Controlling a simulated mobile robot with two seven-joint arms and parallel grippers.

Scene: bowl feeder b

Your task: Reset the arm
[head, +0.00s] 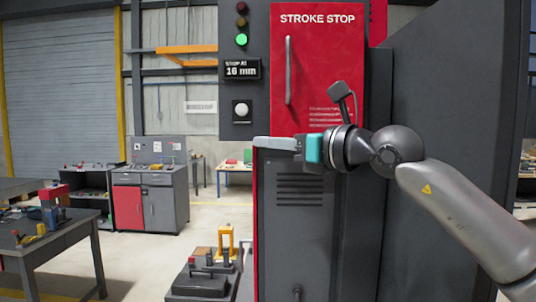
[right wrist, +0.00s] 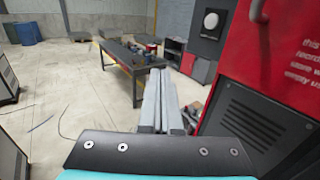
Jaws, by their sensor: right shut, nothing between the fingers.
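My right arm comes in from the right of the head view. Its gripper (head: 258,143) points left, in front of the red machine panel marked "STROKE STOP" (head: 330,75). The fingers are together and hold nothing. In the right wrist view the closed fingers (right wrist: 162,85) point out over the floor, with the red panel (right wrist: 275,50) at their right. I cannot tell whether the gripper touches the machine. My left gripper is not in view.
A control box with a lit green lamp (head: 241,40), a "STOP AT 16 mm" display (head: 242,69) and a white button (head: 242,109) is left of the panel. A vertical handle (head: 289,70) is on the red panel. A dark table (head: 75,239) stands at left.

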